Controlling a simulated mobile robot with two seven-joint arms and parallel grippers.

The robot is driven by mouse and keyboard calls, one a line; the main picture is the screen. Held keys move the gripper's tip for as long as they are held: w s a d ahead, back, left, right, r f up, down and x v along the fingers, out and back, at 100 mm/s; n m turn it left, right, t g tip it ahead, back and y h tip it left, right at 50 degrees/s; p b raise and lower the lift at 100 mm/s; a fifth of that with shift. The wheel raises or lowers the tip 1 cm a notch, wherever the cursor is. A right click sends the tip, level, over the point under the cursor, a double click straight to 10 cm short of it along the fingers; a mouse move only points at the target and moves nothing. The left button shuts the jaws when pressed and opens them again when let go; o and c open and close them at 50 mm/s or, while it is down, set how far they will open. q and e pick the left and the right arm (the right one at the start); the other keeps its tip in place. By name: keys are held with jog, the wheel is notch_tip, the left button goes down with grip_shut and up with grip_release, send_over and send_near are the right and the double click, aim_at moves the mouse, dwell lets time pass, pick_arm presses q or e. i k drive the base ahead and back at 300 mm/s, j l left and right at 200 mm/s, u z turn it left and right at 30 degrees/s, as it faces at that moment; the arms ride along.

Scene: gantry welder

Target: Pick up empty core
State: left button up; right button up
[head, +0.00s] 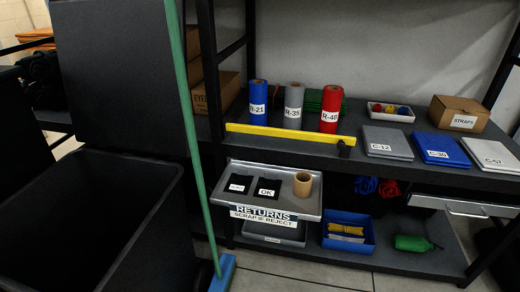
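A short brown cardboard core (302,184) stands upright, its open top showing it is hollow. It is at the right end of a grey tray (309,212) labelled RETURNS, SCRAP & REJECT, below the main shelf. Two black patches, one marked OK (267,188), lie to its left in the tray. On the shelf above stand a blue roll R-21 (258,98), a grey roll R-35 (294,104) and a red roll R-48 (331,108). Neither of my grippers is in view.
A large dark bin (70,235) fills the left, with a green-handled broom (190,110) upright beside it. A yellow bar (290,132) runs along the shelf's front edge. A blue bin (347,232) is low right of the tray. An open drawer (462,206) juts out at right.

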aim_at(303, 180)
jog(key=i+l+u, duration=0.3)
jog(key=i+l, duration=0.3)
jog(key=i+l+u, duration=0.35)
jog(key=i+l, duration=0.2)
jog(key=l, duration=0.15)
